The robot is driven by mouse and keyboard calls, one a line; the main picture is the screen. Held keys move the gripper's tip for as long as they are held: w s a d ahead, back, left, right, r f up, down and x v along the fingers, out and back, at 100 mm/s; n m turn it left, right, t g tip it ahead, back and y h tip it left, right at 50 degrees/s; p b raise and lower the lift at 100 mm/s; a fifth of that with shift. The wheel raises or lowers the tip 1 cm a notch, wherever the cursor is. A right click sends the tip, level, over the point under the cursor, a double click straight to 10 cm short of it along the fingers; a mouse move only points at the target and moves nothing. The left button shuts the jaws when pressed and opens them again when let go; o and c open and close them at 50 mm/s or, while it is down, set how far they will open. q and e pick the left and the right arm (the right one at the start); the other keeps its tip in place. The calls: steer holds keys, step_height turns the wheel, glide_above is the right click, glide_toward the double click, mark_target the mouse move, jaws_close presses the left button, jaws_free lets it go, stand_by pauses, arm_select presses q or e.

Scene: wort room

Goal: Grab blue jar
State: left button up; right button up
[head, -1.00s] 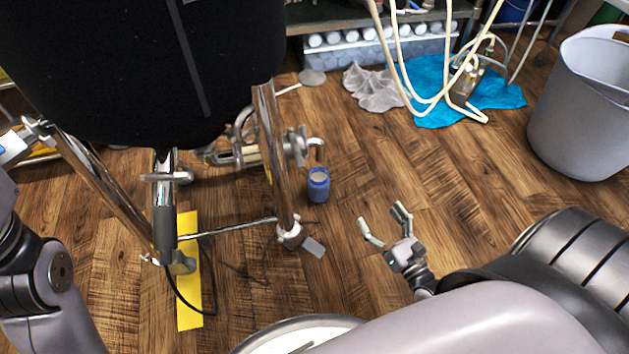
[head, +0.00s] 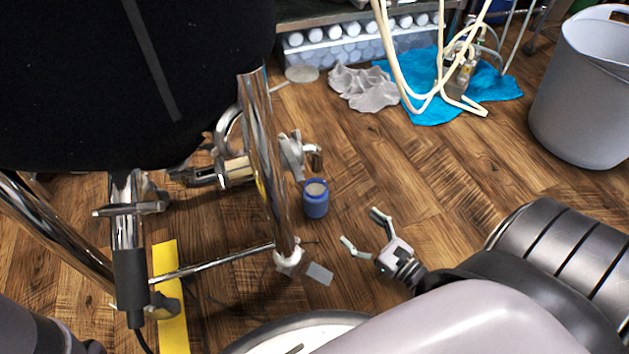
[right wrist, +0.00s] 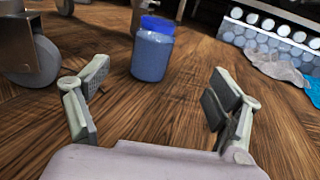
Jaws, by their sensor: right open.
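The blue jar (head: 316,203) stands upright on the wooden floor, just right of a chrome leg of the black vessel's stand. In the right wrist view the jar (right wrist: 152,52) has a blue lid and stands ahead, between the lines of the two fingers. My right gripper (head: 362,230) is open and empty, low over the floor, to the right of and nearer than the jar. In the right wrist view its fingers (right wrist: 157,97) are spread wide with bare floor between them. My left gripper is not in view; only part of my left arm shows at the lower left.
The black vessel (head: 130,80) stands on chrome legs (head: 265,160) close left of the jar. A caster wheel (right wrist: 32,62) shows at left. A grey bucket (head: 580,100), blue cloth (head: 430,85), hoses and grey cloth (head: 362,88) lie farther back. Floor right of the jar is clear.

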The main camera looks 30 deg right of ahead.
mark_target(325, 202)
steer(key=w+b, duration=0.1)
steer(key=w, duration=0.2)
steer(key=w+a+b, duration=0.1)
steer(key=w+b, duration=0.1)
steer(key=w, duration=0.1)
steer(key=w+b, duration=0.1)
steer(key=w, duration=0.3)
steer(key=shift+w+a+f, duration=0.1)
steer(key=shift+a+f, duration=0.05)
steer(key=shift+a, duration=0.2)
steer(key=shift+w+a+b, duration=0.1)
steer(key=shift+w+b, duration=0.25)
steer(key=shift+w, duration=0.25)
steer(key=w+b, duration=0.1)
steer(key=w, duration=0.1)
steer(key=w+a+b, duration=0.1)
steer(key=b, duration=0.1)
steer(key=shift+w+a+f, duration=0.15)
steer(key=shift+w+f, duration=0.05)
steer(key=shift+w, duration=0.2)
steer(key=shift+w+a+r, duration=0.1)
steer(key=shift+w, duration=0.5)
steer(key=shift+c, duration=0.4)
steer(key=c, duration=1.3)
steer(key=shift+r, duration=0.1)
steer(key=shift+c, duration=0.8)
